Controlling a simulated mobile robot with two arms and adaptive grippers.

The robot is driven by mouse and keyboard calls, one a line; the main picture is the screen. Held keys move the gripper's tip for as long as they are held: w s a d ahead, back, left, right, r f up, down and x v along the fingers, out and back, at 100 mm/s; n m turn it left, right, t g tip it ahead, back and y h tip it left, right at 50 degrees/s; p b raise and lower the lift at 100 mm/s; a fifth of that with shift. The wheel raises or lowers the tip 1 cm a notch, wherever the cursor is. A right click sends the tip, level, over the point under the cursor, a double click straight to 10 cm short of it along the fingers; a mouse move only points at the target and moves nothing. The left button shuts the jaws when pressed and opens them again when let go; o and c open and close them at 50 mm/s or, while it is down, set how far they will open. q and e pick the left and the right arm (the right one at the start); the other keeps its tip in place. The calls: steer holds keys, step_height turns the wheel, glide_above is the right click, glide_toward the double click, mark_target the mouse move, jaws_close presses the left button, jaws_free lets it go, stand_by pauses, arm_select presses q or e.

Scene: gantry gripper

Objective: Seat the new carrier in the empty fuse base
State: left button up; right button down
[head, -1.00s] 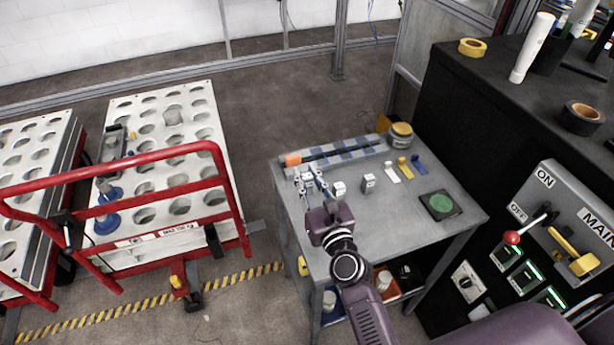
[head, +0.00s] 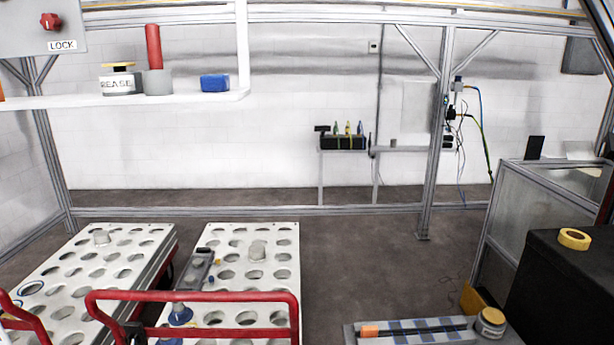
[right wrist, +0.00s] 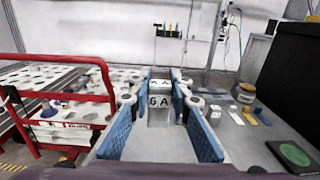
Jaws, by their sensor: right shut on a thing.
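In the right wrist view, my right gripper (right wrist: 161,112) has its two blue-padded fingers closed on a small pale block with dark letters, which looks like a fuse carrier (right wrist: 159,101). The block sits upright between the fingertips. I cannot tell whether it touches the tabletop. Neither gripper shows in the head view, and my left gripper is in no current view. I cannot make out an empty fuse base in these frames.
The grey work table (head: 445,338) shows only its far end at the head view's bottom. A green pad (right wrist: 294,154) lies on its right side. White perforated carts with red rails (head: 200,296) stand left. A shelf (head: 140,101) hangs upper left; open floor lies beyond the table.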

steer(key=s+r, duration=0.4)
steer(key=s, duration=0.2)
steer(key=shift+s+r, duration=0.25)
steer(key=shift+s, duration=0.1)
steer(key=shift+d+f, duration=0.1)
steer(key=shift+d, duration=0.05)
